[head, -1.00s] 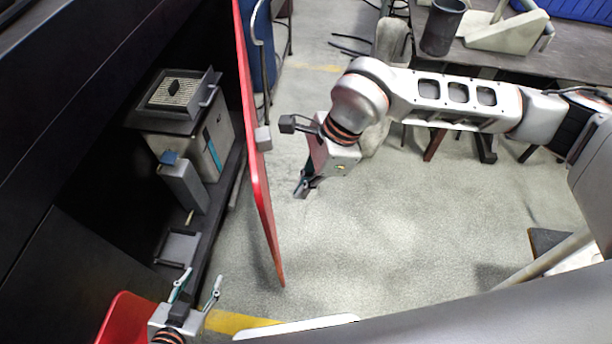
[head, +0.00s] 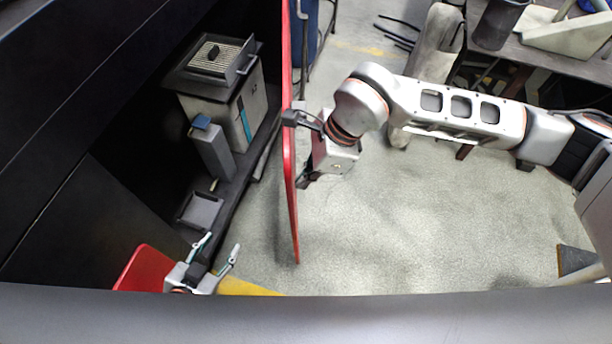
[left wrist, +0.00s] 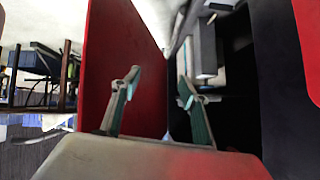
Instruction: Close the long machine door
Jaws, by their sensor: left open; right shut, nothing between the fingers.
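The long machine door (head: 287,110) is a red panel seen nearly edge-on in the head view, standing open away from the dark machine. My right gripper (head: 304,183) is shut and empty on the door's right side, right against it in the picture; contact is hard to tell. My left gripper (head: 220,244) is open and empty low in the head view, left of the door's near end. In the left wrist view its spread fingers (left wrist: 158,84) have a large red panel (left wrist: 120,55) behind them, probably this door.
Inside the machine stand a grey box unit (head: 220,95) and a small tray (head: 199,210). Another red panel (head: 143,268) lies beside my left gripper. A workbench (head: 540,60) stands at the back right. The floor (head: 430,220) right of the door is clear.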

